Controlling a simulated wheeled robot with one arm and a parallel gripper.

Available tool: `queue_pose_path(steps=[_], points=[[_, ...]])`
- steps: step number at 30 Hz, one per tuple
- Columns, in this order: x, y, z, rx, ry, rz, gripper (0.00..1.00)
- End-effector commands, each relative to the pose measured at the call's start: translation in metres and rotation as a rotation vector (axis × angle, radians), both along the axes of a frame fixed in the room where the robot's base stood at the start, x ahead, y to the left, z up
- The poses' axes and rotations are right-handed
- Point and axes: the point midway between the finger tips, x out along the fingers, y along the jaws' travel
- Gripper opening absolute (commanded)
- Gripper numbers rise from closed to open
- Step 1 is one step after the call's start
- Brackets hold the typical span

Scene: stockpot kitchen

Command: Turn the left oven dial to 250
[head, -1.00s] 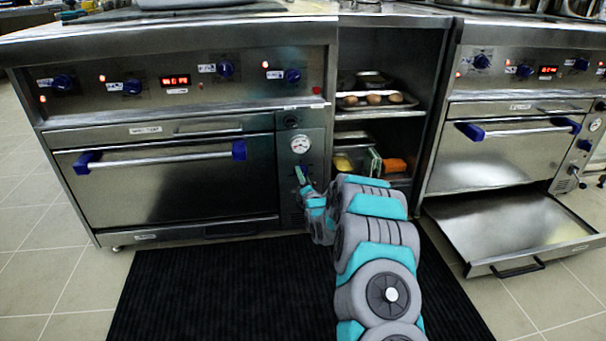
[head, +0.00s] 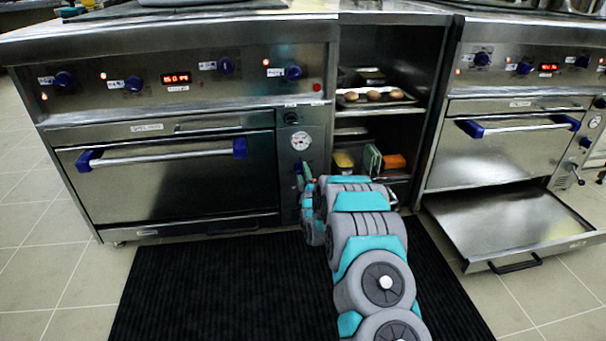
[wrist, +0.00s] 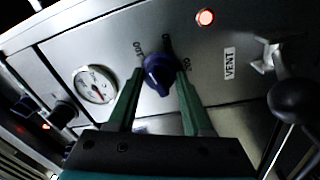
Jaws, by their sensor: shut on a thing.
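The left oven (head: 165,192) has a narrow side panel with a round white gauge (head: 301,142) and a blue dial (head: 298,167) below it. In the wrist view the blue dial (wrist: 157,73) sits between the two green fingers of my gripper (wrist: 161,78), which is shut on its sides. Printed numbers curve around the top of the dial; one looks like 100, others are partly hidden. I cannot read the dial's pointer clearly. The gauge (wrist: 95,84) shows beside it. In the head view my gripper (head: 304,178) is at the panel, and my arm partly hides the area.
An open shelf with trays of food (head: 374,97) stands right of the panel. A second oven (head: 500,160) with a pulled-out lower drawer (head: 510,228) is at the right. A black mat (head: 210,290) covers the floor in front. A lever with a dark knob (wrist: 295,98) is near my gripper.

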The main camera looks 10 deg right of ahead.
Motion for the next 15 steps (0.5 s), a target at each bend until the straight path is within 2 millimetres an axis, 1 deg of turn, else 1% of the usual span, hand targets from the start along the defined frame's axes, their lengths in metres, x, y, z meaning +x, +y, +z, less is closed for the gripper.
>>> queue_pose_path(steps=[1,15], points=[[-0.0005,0.0005,-0.0023,0.044,0.004,0.000,0.00],[-0.0004,0.0013,-0.0026,0.492,0.004,-0.001,0.00]])
